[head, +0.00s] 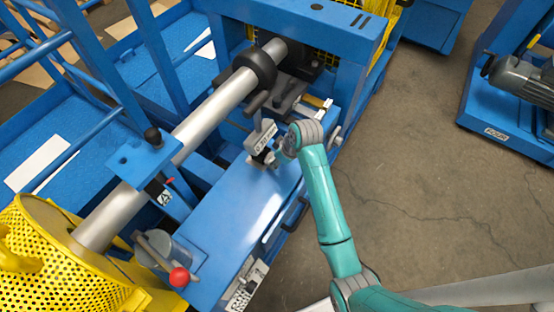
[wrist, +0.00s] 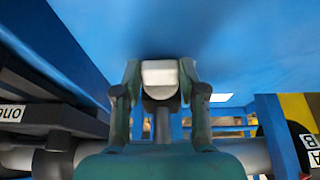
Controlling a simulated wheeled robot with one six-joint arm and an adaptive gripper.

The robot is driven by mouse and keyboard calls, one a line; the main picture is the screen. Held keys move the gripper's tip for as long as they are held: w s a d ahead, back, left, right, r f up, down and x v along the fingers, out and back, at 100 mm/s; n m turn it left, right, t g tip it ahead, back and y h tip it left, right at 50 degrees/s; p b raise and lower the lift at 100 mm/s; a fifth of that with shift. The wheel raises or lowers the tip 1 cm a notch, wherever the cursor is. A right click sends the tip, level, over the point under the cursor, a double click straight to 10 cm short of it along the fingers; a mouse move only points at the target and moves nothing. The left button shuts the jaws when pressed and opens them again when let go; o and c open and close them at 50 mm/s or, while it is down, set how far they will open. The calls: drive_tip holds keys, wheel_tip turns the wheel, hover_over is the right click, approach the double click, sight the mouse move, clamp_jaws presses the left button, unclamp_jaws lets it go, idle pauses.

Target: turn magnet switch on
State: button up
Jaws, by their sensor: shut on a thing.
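My gripper (wrist: 160,92) is shut on a light grey block (wrist: 160,74) with a grey stem below it, seen in the wrist view. A finger lies on each side of the block. In the head view my gripper (head: 274,158) is low over the blue machine deck (head: 232,212), beside a small light grey labelled box (head: 262,137). The fingertips are small and partly hidden by my wrist there. I cannot tell whether the held block is part of the magnet switch, and the label is too small to read.
A long metal shaft (head: 205,125) with a black collar (head: 256,68) runs alongside. A red-knobbed lever (head: 180,277) and a yellow perforated guard (head: 50,265) stand at lower left. Blue frame posts (head: 155,65) rise at upper left. Bare floor (head: 425,165) lies to the right.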

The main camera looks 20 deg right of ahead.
idle(0.3)
drive_tip(key=o, duration=0.9)
drive_tip(key=shift+c, duration=0.2)
drive_tip(key=v, duration=1.2)
drive_tip(key=shift+d, duration=0.2)
drive_tip(key=shift+f, duration=0.1)
